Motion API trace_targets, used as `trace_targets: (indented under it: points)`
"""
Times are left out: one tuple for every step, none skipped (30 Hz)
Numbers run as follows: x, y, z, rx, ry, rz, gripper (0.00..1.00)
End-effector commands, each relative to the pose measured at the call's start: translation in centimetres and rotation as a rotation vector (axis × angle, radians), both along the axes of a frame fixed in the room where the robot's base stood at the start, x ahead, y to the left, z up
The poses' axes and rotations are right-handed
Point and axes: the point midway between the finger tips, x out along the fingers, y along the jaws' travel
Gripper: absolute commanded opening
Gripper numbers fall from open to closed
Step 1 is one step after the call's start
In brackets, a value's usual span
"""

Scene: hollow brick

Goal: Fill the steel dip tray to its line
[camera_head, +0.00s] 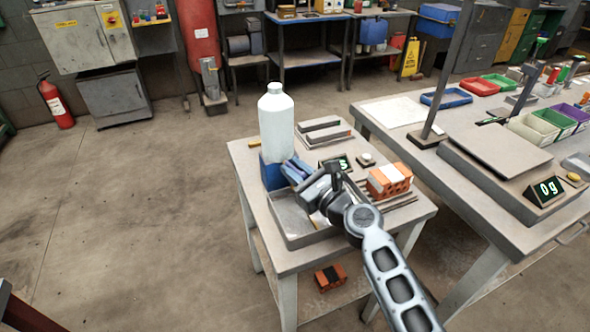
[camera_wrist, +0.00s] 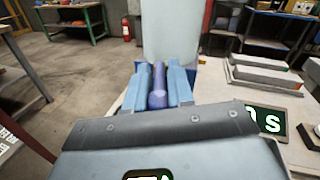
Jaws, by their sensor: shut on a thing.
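A pale white bottle-shaped container (camera_head: 276,125) stands upright on a blue block (camera_head: 271,176) at the left of the small table. My gripper (camera_head: 297,170) is at the container's lower right side, above the steel dip tray (camera_head: 312,238). In the wrist view, the fingers of my gripper (camera_wrist: 161,78) are shut on a blue-violet rounded piece (camera_wrist: 157,90) in front of the container (camera_wrist: 172,35). It looks like a tap handle, but its join to the container is hidden. My arm covers part of the tray. The line and the liquid level cannot be made out.
An orange hollow brick (camera_head: 389,180) stands right of the tray. A timer (camera_head: 337,163) and grey slabs (camera_head: 322,131) lie behind. A scale reading 0 g (camera_head: 500,150) and coloured bins (camera_head: 535,127) stand on the right table. Floor at left is clear.

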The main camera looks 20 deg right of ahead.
Motion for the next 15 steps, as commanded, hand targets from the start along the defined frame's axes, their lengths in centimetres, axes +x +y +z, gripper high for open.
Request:
trace_targets:
  points:
    - [-0.03, -0.01, -0.03, 0.000, 0.000, 0.000, 0.00]
    - [-0.03, -0.01, -0.03, 0.000, 0.000, 0.000, 0.00]
    - [-0.03, -0.02, -0.04, 0.000, 0.000, 0.000, 0.00]
    - [-0.02, -0.03, -0.05, 0.000, 0.000, 0.001, 0.00]
    - [-0.02, -0.04, -0.06, 0.001, 0.001, 0.003, 0.00]
    - [0.00, -0.07, -0.09, 0.001, 0.001, 0.007, 0.00]
    - [0.01, -0.11, -0.10, 0.001, 0.001, 0.012, 0.00]
    - [0.03, -0.17, -0.12, 0.001, 0.000, 0.017, 0.00]
    - [0.05, -0.21, -0.15, 0.001, 0.000, 0.030, 0.00]
    - [0.06, -0.26, -0.18, 0.000, 0.000, 0.039, 0.00]
    - [0.08, -0.29, -0.22, 0.000, -0.001, 0.052, 0.00]
    - [0.10, -0.34, -0.26, 0.000, 0.000, 0.071, 0.00]
    - [0.13, -0.41, -0.27, 0.000, -0.001, 0.087, 0.00]
    - [0.16, -0.48, -0.29, 0.000, -0.002, 0.104, 0.00]
    - [0.22, -0.60, -0.28, -0.001, -0.001, 0.129, 0.00]
